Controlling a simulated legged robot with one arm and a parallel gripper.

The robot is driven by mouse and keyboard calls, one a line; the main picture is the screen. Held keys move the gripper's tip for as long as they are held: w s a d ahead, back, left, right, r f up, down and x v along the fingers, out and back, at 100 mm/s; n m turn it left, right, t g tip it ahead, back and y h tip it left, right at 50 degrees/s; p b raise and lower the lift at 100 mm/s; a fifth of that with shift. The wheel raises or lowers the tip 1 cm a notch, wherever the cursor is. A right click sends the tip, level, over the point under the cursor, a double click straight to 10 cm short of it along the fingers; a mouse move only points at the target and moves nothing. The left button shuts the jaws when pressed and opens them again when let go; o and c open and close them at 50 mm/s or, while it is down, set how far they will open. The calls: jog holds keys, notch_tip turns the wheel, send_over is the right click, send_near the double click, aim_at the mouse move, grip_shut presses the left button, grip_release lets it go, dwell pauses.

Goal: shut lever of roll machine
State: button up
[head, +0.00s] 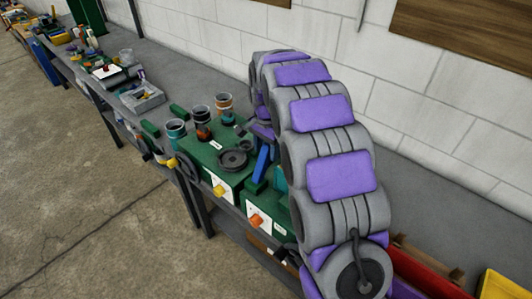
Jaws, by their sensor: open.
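A green machine (210,160) stands on the long workbench, with a dark round disc on top and a yellow knob on its pale front panel. Beside it is a second green housing (268,208) with an orange knob. A blue upright bar (262,164) stands between them; I cannot tell whether it is the roll machine's lever. My grey and purple arm arches over the bench from the lower right and covers much of the machine's right side. My gripper (257,132) shows only in part, open, above and behind the blue bar. Contact with anything is hidden.
Several cups or jars, including a teal one (176,128), stand behind the green machine. A grey tray (142,98) and clutter lie farther along the bench. A red bin (425,278) is at lower right. A block wall backs the bench; the concrete floor at left is clear.

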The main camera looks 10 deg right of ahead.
jog(key=shift+d+f, duration=0.25)
jog(key=shift+f, duration=0.6)
jog(key=shift+a, duration=0.1)
jog(key=shift+a, duration=0.1)
jog(key=c, duration=0.3)
jog(key=shift+r, duration=0.1)
grip_shut()
